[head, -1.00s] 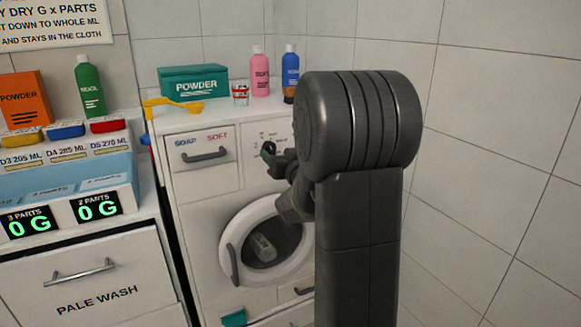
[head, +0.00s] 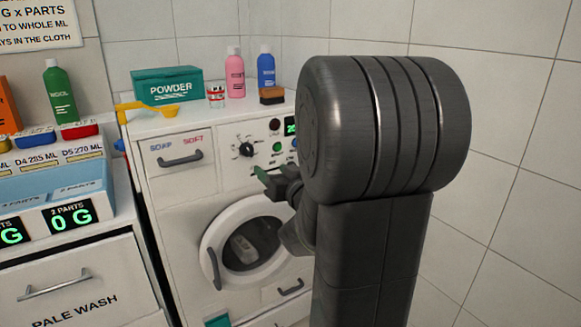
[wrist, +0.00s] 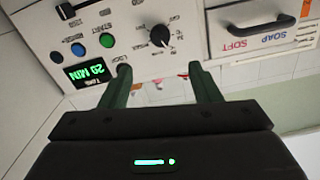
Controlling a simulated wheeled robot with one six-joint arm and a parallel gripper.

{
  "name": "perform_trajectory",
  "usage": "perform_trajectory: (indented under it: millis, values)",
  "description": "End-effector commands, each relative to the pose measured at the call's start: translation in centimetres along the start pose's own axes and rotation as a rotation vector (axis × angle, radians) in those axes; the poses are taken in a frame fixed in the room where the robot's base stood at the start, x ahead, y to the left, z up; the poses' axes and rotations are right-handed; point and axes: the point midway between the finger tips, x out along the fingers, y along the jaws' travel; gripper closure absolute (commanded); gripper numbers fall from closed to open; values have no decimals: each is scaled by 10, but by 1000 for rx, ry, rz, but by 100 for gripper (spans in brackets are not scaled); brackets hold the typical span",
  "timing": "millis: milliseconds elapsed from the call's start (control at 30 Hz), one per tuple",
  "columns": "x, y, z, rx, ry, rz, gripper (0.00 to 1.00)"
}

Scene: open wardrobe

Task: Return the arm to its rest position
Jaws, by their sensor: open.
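My gripper (head: 262,172) is in front of the washing machine's control panel (head: 262,145) in the head view, partly hidden by my own arm. In the wrist view my gripper (wrist: 163,82) shows two green fingers set apart with nothing between them. The wrist picture is upside down, with the panel's display reading 20 MIN (wrist: 86,71), the dial (wrist: 160,37) and several buttons beyond the fingers. I cannot tell whether a fingertip touches the panel.
The washer door (head: 212,262) looks closed, with a pale item behind its glass. A powder box (head: 167,87), yellow scoop (head: 155,112), pink bottle (head: 235,75) and blue bottle (head: 266,72) stand on top. The drawer (head: 180,160) is shut. Tiled wall (head: 520,150) lies right.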

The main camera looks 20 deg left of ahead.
Motion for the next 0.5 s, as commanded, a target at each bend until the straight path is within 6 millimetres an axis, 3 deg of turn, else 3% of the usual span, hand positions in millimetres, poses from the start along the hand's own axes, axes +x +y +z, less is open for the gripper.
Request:
perform_trajectory:
  millis: [267,500]
  values:
    - [10,0,0,0,-1,0,43]
    - [52,0,1,-1,-1,-2,43]
